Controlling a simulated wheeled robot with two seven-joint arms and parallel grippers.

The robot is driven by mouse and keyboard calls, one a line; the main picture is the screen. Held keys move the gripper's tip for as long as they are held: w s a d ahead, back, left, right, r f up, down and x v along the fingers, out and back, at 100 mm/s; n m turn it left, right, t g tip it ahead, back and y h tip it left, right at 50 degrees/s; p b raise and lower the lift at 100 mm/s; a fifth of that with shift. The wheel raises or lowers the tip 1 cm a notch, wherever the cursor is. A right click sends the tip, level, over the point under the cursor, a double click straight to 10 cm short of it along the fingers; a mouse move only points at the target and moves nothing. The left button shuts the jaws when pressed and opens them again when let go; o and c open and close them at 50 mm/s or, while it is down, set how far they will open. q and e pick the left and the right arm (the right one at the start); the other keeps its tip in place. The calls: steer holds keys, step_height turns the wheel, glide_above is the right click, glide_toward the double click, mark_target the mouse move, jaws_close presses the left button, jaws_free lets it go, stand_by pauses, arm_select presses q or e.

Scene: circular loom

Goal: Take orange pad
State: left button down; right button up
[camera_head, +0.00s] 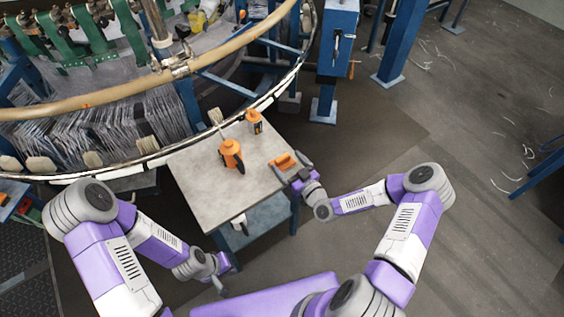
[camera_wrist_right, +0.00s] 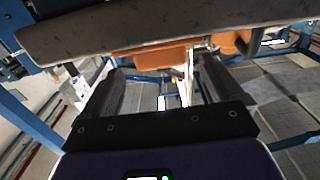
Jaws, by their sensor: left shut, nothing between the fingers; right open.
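The orange pad (camera_head: 284,161) lies at the right edge of the small grey-topped table (camera_head: 215,195) in the head view. In the right wrist view the orange pad (camera_wrist_right: 165,55) shows just beyond the fingertips, along the table's slab edge (camera_wrist_right: 120,27). My right gripper (camera_head: 293,173) is at that table edge, close beside the pad; its fingers (camera_wrist_right: 163,72) are apart with nothing clearly between them. I cannot tell whether they touch the pad. My left gripper (camera_head: 226,279) is shut and empty, low in front of the table's near side.
An orange bottle (camera_head: 231,156) with a black handle and an orange-and-black container (camera_head: 254,121) stand on the table. The circular loom's curved rim (camera_head: 180,155) borders the table's far left side. A blue post (camera_head: 395,45) stands at back right. Open floor lies right.

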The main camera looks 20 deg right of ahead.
mark_target(284, 160)
steer(key=shift+x, duration=1.85)
steer(key=shift+a, duration=0.1)
steer(key=c, duration=1.1)
